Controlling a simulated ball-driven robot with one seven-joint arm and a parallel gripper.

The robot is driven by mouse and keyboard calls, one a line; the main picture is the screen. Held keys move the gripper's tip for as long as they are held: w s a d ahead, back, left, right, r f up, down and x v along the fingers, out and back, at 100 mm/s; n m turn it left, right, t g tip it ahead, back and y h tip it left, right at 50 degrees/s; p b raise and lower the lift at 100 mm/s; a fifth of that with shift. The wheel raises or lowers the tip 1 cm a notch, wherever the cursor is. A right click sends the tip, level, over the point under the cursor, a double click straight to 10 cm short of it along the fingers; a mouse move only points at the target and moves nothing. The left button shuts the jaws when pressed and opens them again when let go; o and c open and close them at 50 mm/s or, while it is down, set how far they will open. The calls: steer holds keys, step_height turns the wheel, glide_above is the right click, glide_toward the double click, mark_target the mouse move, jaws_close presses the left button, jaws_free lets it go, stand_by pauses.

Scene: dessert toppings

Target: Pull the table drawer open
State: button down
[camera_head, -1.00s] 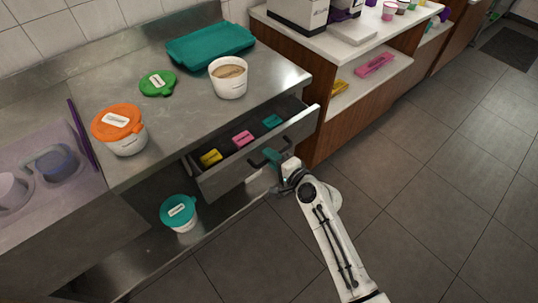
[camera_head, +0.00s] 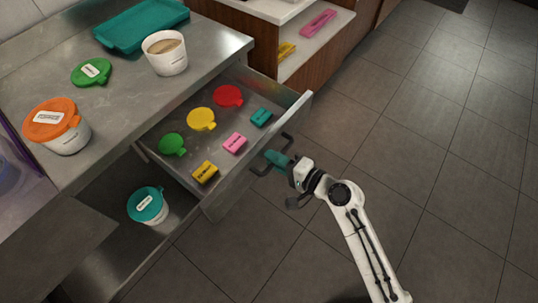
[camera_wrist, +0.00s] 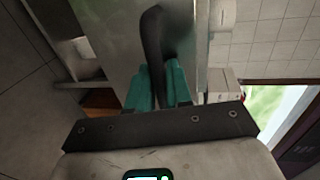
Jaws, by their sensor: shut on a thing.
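The metal table drawer (camera_head: 258,158) is pulled well out from under the steel table (camera_head: 110,128). It holds red (camera_head: 228,96), yellow (camera_head: 201,119) and green (camera_head: 172,145) lids at the back, and teal (camera_head: 261,117), pink (camera_head: 235,143) and yellow (camera_head: 205,172) labelled blocks nearer the front. The dark bar handle (camera_head: 287,140) is on its front panel. My gripper (camera_head: 275,158), with teal fingers, is shut on the handle. In the wrist view the dark handle (camera_wrist: 153,45) runs between the teal fingers of my gripper (camera_wrist: 158,84).
On the tabletop are an orange-lidded tub (camera_head: 58,125), a green lid (camera_head: 91,72), an open white tub (camera_head: 165,53) and a teal tray (camera_head: 141,25). A teal-lidded tub (camera_head: 148,205) stands on the lower shelf. The floor (camera_head: 430,130) at right is clear.

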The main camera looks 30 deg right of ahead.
stand_by(0.3)
steer(key=c, duration=1.2)
jaws_free()
steer(key=b+v, duration=0.1)
steer(key=v, duration=0.9)
steer(key=shift+s+d+b, duration=0.15)
steer(key=shift+s+b, duration=0.25)
steer(key=s+a+f+n+g, duration=0.45)
steer(key=f+n+g, duration=0.3)
steer(key=n, duration=0.25)
steer(key=s+d+n+g+h, duration=0.1)
steer(key=s+g, duration=0.1)
steer(key=s+d+n+g+h, duration=0.1)
steer(key=s+d+g+h, duration=0.1)
steer(key=s, duration=0.1)
steer(key=s+d+r+n+g+h, duration=0.1)
steer(key=s+d+n+g+h, duration=0.1)
steer(key=s, duration=0.1)
